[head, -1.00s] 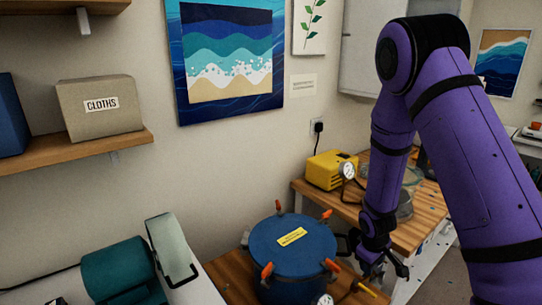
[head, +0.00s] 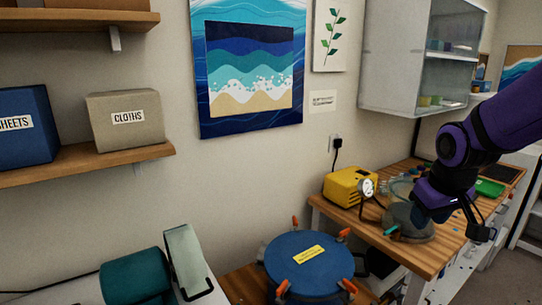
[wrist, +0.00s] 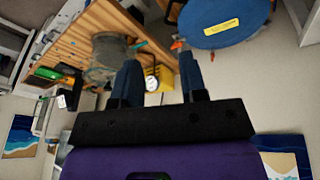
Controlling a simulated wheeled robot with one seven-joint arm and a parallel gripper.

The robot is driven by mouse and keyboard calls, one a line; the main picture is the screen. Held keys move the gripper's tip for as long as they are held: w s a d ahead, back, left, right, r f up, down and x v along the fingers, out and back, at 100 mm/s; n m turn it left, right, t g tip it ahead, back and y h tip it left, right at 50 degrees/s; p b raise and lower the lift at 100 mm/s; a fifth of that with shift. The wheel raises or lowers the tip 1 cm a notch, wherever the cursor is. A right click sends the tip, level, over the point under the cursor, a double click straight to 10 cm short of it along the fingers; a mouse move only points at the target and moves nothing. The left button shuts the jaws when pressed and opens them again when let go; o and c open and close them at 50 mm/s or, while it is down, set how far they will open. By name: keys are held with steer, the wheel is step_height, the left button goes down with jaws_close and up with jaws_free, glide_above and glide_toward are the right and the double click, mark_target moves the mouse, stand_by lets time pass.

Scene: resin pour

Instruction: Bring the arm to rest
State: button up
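My purple arm comes in from the right in the head view. My gripper (head: 470,226) hangs over the front of the wooden bench, beside a clear round vessel. In the wrist view, my gripper's two dark fingers (wrist: 158,82) stand apart with nothing between them. The gripper is open and empty, and touches nothing that I can see. The arm's upper links are cut off by the picture's edge.
A blue lidded pot (head: 310,262) with orange clamps stands at lower centre. A yellow pump (head: 348,186), a gauge (head: 367,188) and the clear vessel (head: 408,222) are on the wooden bench (head: 440,250). A glass-fronted cabinet (head: 393,60) hangs above. A teal roll (head: 135,278) lies at lower left.

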steer(key=s+r+m, duration=0.1)
steer(key=s+r, duration=0.4)
steer(key=s, duration=0.3)
steer(key=s+a+r+m+t, duration=0.1)
steer(key=s+r, duration=0.4)
steer(key=s, duration=0.4)
steer(key=shift+a+r+t+y, duration=0.3)
steer(key=shift+r, duration=0.05)
steer(key=shift+d, duration=0.1)
